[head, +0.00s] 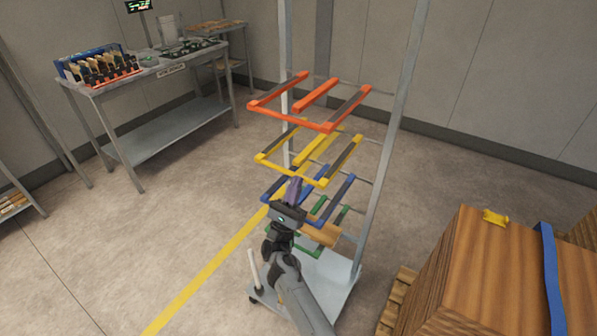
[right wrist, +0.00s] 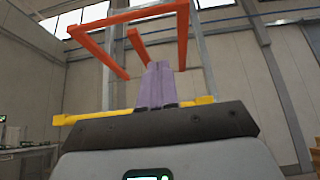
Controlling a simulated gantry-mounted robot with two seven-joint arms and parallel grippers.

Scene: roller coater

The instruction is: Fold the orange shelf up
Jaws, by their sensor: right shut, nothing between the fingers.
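The orange shelf (head: 328,126) is an open frame at the top of the rack (head: 388,130), sticking out level from its posts. It also shows overhead in the right wrist view (right wrist: 130,15). Below it hang a yellow shelf (head: 321,183), a blue shelf (head: 343,190) and a green shelf (head: 318,251), also folded out. My right gripper (head: 294,188) is shut and empty, its purple fingers pointing up. In the head view it overlaps the blue shelf, in front of the rack. In the right wrist view its fingertips (right wrist: 159,68) appear below the orange shelf, apart from it. My left gripper is not in view.
A wooden crate (head: 480,270) with a blue strap stands at the right, close to the rack's wheeled base (head: 330,275). A workbench (head: 150,75) with bins stands at the back left. The floor left of the rack is clear, with a yellow line.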

